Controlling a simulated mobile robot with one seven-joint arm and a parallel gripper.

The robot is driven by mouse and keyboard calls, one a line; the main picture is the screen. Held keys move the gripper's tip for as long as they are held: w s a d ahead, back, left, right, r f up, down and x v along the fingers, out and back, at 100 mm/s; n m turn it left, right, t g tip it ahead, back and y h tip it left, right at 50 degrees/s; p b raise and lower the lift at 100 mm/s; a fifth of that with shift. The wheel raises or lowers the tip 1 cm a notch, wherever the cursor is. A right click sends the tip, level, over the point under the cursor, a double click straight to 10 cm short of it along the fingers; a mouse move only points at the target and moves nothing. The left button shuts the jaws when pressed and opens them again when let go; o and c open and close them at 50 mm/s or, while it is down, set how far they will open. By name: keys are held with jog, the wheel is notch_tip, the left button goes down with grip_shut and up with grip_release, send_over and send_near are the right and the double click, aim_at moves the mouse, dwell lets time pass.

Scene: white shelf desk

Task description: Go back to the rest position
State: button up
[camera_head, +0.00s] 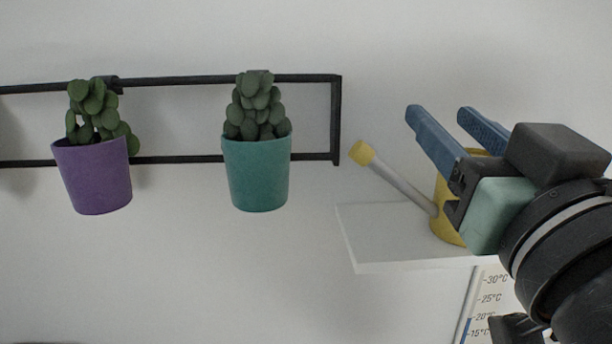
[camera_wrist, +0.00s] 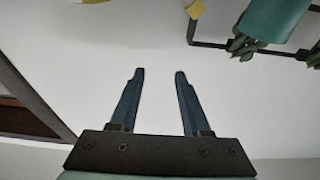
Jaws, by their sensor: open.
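My gripper (camera_head: 440,112) is raised at the right of the head view, in front of a small white shelf. Its two blue fingers are apart with nothing between them. In the wrist view the open fingers (camera_wrist: 158,75) point at a bare pale wall. Part of a yellow container (camera_head: 441,222) shows behind my gripper, on the shelf. A grey stick with a yellow end (camera_head: 362,153) leans out of it to the left. The rest of the container is hidden by my gripper.
A black wall rail (camera_head: 336,120) carries a purple pot (camera_head: 93,178) and a teal pot (camera_head: 256,175) with green plants. The white shelf (camera_head: 375,238) juts out below my gripper. A thermometer chart (camera_head: 492,290) hangs beneath it. The wall below the pots is clear.

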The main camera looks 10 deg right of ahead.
jog(key=s+a+r+t+y+b, duration=0.1)
jog(key=a+t+b, duration=0.1)
jog(key=a, duration=0.6)
jog(key=s+a+r+n+t+y+b, duration=0.1)
jog(key=a+t, duration=0.3)
jog(key=a, duration=0.5)
jog(key=shift+s+a+r+n+t+y+b, duration=0.3)
jog(key=shift+s+r+b, duration=0.1)
jog(key=shift+s, duration=0.15)
